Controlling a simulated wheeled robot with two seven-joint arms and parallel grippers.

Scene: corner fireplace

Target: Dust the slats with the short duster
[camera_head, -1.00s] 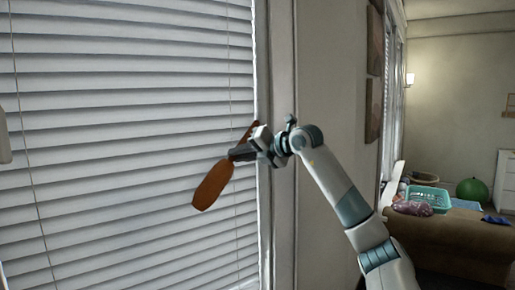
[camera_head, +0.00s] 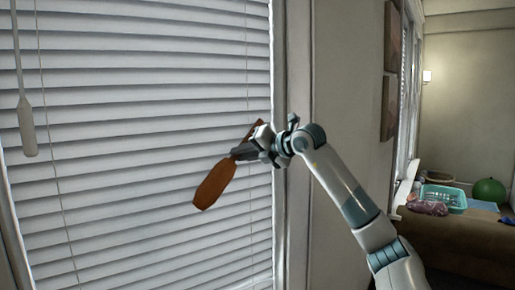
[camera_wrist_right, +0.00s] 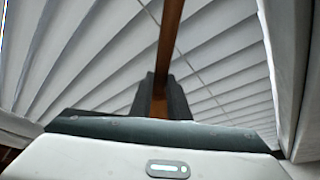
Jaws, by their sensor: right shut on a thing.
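The short duster (camera_head: 215,184) is brown, with a wide flat paddle end pointing down and left. My right gripper (camera_head: 243,153) is shut on its narrower middle, and the other end sticks out above the jaws. In the right wrist view the duster's brown shaft (camera_wrist_right: 170,35) rises from between the two dark fingers (camera_wrist_right: 160,95). White slats (camera_head: 140,120) of a closed window blind fill the left of the head view, behind the duster. I cannot tell whether the duster touches them. My left gripper is not in view.
A pale wand (camera_head: 28,125) hangs before the blind at the left. The window frame (camera_head: 293,85) stands right of the slats. Farther right, a brown sofa (camera_head: 450,235) carries a teal basket (camera_head: 443,198) and a purple item (camera_head: 428,208); a green ball (camera_head: 489,191) is behind.

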